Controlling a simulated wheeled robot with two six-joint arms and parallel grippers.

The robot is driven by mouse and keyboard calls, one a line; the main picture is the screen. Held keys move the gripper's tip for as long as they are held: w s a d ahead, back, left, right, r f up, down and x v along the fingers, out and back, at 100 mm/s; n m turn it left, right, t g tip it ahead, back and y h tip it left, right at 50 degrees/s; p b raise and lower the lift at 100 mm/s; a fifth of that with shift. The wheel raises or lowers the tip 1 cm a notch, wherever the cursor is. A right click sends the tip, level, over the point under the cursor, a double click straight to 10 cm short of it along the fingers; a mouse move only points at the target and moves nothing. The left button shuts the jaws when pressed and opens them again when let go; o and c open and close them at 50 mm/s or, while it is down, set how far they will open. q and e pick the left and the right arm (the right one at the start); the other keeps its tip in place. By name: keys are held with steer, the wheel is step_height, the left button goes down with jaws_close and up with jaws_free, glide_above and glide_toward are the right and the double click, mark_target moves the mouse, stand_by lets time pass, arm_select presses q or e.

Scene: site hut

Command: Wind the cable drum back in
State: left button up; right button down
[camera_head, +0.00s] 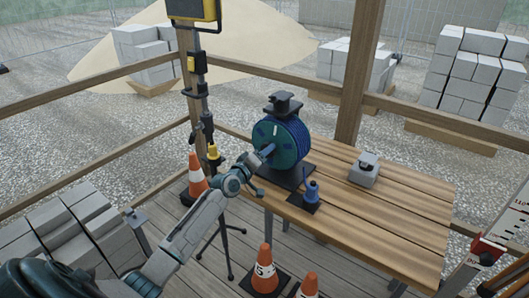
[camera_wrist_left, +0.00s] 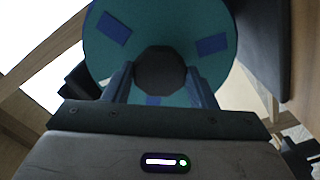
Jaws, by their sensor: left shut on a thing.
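The cable drum (camera_head: 290,140) stands upright on a dark base plate at the table's left end, with blue cable wound between teal flanges. It also shows in the left wrist view (camera_wrist_left: 105,60), where its teal face with blue patches fills the top. My left gripper (camera_head: 264,153) is at the near face of the drum. In the left wrist view its fingers (camera_wrist_left: 160,82) are on either side of a dark round knob (camera_wrist_left: 160,68) in front of the flange, and are shut on it. The crank arm is not clearly visible. My right gripper is not in view.
The drum is on a slatted wooden table (camera_head: 370,225). A blue bottle-like thing (camera_head: 311,190) on a dark plate and a grey box (camera_head: 364,170) are nearby. Orange cones (camera_head: 264,270) stand below the near edge. Wooden rails and a post (camera_head: 357,75) run behind. The table's right half is clear.

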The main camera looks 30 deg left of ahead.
arm_select(q)
steer(key=shift+n, duration=0.7)
steer(key=o, duration=1.4)
steer(key=shift+p, duration=0.3)
steer(key=s+p, duration=0.1)
steer(key=s, duration=0.2)
steer(key=s+p, duration=0.1)
steer(key=s, duration=0.3)
steer(key=s+a+p, duration=0.1)
steer(key=s+p, duration=0.1)
steer(key=s, duration=0.2)
steer(key=shift+w, duration=0.1)
